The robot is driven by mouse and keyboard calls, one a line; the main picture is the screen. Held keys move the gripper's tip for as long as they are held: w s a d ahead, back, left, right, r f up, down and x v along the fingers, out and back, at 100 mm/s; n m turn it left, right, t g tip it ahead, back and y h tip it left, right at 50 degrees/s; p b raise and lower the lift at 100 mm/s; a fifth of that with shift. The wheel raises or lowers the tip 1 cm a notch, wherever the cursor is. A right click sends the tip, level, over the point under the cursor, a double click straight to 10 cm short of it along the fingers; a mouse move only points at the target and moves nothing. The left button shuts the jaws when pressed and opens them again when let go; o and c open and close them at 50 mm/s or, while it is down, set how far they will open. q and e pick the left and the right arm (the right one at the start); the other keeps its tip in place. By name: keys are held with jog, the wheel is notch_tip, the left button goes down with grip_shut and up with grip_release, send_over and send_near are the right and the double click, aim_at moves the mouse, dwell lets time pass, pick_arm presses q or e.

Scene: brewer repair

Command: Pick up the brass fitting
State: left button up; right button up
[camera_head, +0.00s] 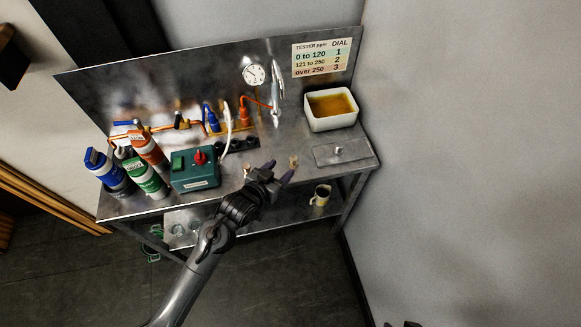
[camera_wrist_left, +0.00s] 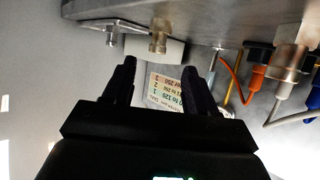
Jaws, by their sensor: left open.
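The brass fitting (camera_head: 293,161) is a small tan-gold piece standing on the metal bench top, left of a flat plate with a knob. It also shows in the left wrist view (camera_wrist_left: 158,42), at the top centre. My left gripper (camera_head: 280,170) is open and empty at the front edge of the bench, just short of the fitting. In the left wrist view, the two dark fingers of my left gripper (camera_wrist_left: 160,64) are spread, with the fitting beyond and between them. No contact with the fitting is visible.
The knobbed plate (camera_head: 342,152) and a white tray of amber liquid (camera_head: 331,110) are to the right. A teal box with a red knob (camera_head: 195,168) and several bottles (camera_head: 146,177) are left. A mug (camera_head: 321,195) is on the lower shelf.

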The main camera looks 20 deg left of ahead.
aim_at(293, 159)
pick_arm(q)
jog(key=x, duration=0.5)
jog(key=shift+r, duration=0.15)
jog(key=shift+d+b+x, duration=0.1)
jog(key=shift+b+x, duration=0.3)
jog(key=shift+x, duration=0.95)
jog(key=shift+d+b+x, duration=0.15)
jog(key=shift+b+x, duration=0.2)
jog(key=shift+x, duration=1)
jog(key=shift+r, duration=0.1)
grip_shut()
